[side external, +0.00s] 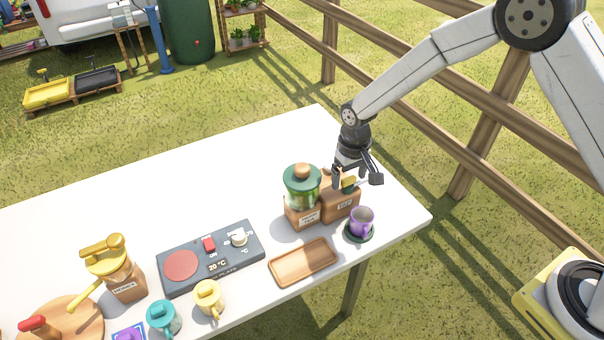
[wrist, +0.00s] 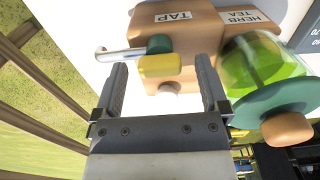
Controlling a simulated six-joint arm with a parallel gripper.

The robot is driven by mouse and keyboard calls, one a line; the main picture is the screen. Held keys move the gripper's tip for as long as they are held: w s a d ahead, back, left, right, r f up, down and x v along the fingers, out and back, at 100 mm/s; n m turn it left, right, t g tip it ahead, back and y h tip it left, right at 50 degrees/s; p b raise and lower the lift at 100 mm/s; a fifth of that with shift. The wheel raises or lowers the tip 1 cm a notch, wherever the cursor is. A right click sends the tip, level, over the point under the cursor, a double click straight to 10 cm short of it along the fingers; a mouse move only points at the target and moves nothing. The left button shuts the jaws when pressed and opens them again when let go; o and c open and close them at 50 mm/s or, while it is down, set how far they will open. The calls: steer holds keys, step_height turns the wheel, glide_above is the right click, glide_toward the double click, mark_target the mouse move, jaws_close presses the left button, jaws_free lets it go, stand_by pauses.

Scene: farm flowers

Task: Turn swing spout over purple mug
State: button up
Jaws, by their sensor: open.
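The purple mug (side external: 362,221) stands upright on a dark green coaster (side external: 351,237) at the table's right end, beside the wooden tap box (side external: 341,207). The mug is not visible in the wrist view. The metal swing spout (wrist: 118,54) sticks out to the left of a green hub (wrist: 159,44) on the tap box in the wrist view. A yellow block (wrist: 160,66) sits by the hub. My gripper (side external: 357,179) is open above the tap box. In the wrist view its fingers (wrist: 161,66) lie either side of the yellow block, with visible gaps; contact is not seen.
The herb tea jar (side external: 302,190) with a green lid stands close left of the tap box. A wooden tray (side external: 303,262), a hot plate (side external: 211,257), a honey dispenser (side external: 116,268), and teal and yellow mugs (side external: 209,299) lie further left. The back of the table is clear.

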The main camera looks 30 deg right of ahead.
jaws_close()
steer(key=shift+m, duration=0.4)
steer(key=m, duration=0.8)
steer(key=shift+m, duration=0.4)
steer(key=m, duration=0.4)
steer(key=shift+m, duration=2.2)
